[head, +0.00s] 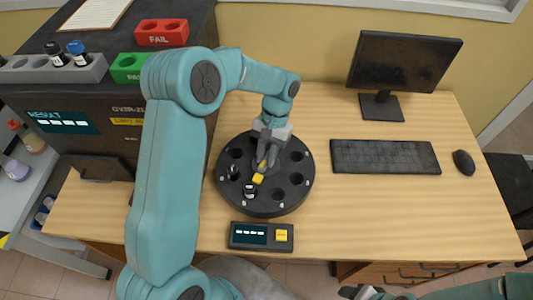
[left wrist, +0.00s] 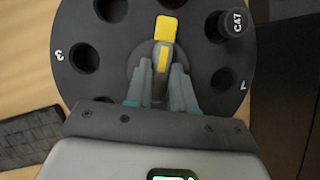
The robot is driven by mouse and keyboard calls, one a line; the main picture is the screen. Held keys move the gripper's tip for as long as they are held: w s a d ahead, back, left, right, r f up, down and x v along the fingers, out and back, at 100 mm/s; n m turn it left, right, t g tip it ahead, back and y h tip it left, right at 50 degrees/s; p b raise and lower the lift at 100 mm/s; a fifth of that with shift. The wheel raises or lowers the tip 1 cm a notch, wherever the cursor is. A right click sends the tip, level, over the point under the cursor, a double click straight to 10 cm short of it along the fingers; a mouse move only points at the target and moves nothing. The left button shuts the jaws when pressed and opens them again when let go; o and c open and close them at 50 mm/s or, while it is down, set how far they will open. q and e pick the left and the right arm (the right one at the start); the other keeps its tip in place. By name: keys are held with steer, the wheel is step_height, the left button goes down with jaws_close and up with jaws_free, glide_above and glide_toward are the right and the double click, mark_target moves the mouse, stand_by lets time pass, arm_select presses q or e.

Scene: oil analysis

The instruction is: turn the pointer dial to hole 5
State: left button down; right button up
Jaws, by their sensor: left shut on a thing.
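The round black dial (head: 246,206) lies on the desk, with holes around it and a central pointer with a yellow tip (head: 258,178). My left gripper (head: 266,158) is shut on the pointer's grey handle (left wrist: 163,72), with fingers on both sides. In the left wrist view the yellow end (left wrist: 166,28) points up at a hole (left wrist: 173,3) cut by the top edge. That hole's number is hidden, but it lies midway between holes 3 (left wrist: 85,57) and 7 (left wrist: 222,78). A dark-capped vial (left wrist: 235,23) stands in the hole to its right. My right gripper (head: 362,292) shows only partly at the bottom edge.
A small display box (head: 248,235) with a yellow button sits in front of the dial. A keyboard (head: 385,157), monitor (head: 405,62) and mouse (head: 464,163) stand to the right. Red (head: 161,33) and green (head: 128,69) holders and a grey vial rack (head: 30,72) are at the back left.

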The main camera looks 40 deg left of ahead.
arm_select(q)
steer(key=shift+w+r, duration=0.1)
steer(key=shift+r, duration=0.05)
steer(key=c, duration=1)
jaws_free()
steer(key=shift+o, duration=0.2)
steer(key=v, duration=1.6)
steer(key=shift+r+p, duration=0.15)
steer(key=shift+p, duration=0.3)
